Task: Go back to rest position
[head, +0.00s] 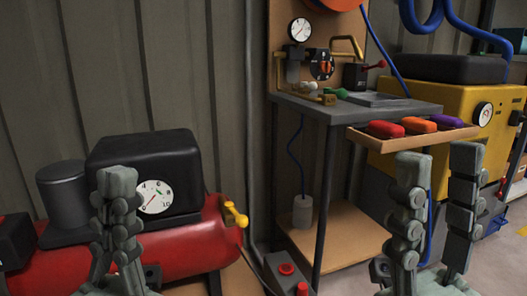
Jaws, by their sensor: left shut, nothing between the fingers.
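My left gripper (117,182) is upright at the lower left, in front of the red compressor (190,245) and its black housing with a white gauge (154,198). Its fingers are together and nothing shows between them. My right gripper (438,160) is upright at the lower right, in front of the yellow machine (460,110) and below the small tray. Its two fingers stand apart with nothing between them. Neither gripper appears to hold anything.
A grey workbench (345,108) with a gauge panel (315,45) stands in the middle. A wooden tray (430,137) with red, orange and purple items sticks out at its right. A box with a red button (287,268) is low down. Blue hoses (440,15) hang above.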

